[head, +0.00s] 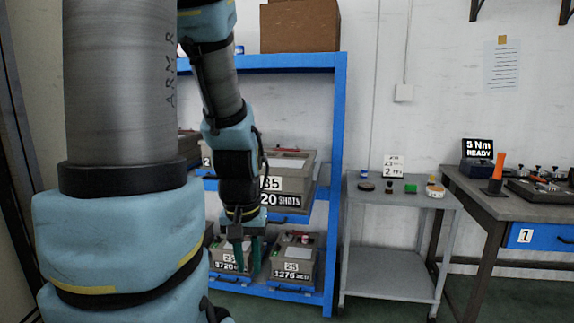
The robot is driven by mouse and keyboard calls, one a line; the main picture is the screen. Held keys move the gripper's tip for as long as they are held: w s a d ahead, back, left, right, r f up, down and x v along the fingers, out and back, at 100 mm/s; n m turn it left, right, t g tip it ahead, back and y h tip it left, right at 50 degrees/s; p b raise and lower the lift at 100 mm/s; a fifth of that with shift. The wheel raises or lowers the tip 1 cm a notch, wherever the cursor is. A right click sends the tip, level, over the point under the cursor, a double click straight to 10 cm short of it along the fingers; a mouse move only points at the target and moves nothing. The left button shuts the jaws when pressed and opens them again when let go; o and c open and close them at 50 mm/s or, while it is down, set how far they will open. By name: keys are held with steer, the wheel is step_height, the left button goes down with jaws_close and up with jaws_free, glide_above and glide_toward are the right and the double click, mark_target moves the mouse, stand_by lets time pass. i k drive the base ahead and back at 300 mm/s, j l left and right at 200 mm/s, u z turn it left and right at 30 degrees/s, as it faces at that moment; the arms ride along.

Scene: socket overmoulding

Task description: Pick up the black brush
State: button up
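My gripper (247,262) hangs at the lower centre of the head view, fingers pointing down, in front of the lower bins of the blue rack. Its two dark teal fingers stand apart, with nothing visible held between them. I cannot clearly make out a black brush. A small dark item (389,187) and a flat dark round item (366,186) lie on the grey cart (390,283) at the right; they are too small to tell whether either is the brush. The gripper is well to the left of the cart.
The blue rack (338,150) holds grey bins (293,270). A cardboard box (300,26) sits on top. The cart also bears a green block (410,188) and a small sign (393,167). A workbench (480,197) with an orange-handled tool (497,170) stands right.

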mark_target(389, 189)
steer(key=i+l+u, duration=0.15)
steer(key=l, duration=0.4)
steer(key=i+l+u, duration=0.2)
steer(key=l, duration=0.35)
steer(key=i+l+u, duration=0.15)
steer(key=l, duration=0.4)
steer(key=i+l+u, duration=0.15)
steer(key=l, duration=0.45)
steer(key=i+l+u, duration=0.2)
steer(key=l, duration=0.45)
steer(key=l+u, duration=0.15)
steer(key=l, duration=0.45)
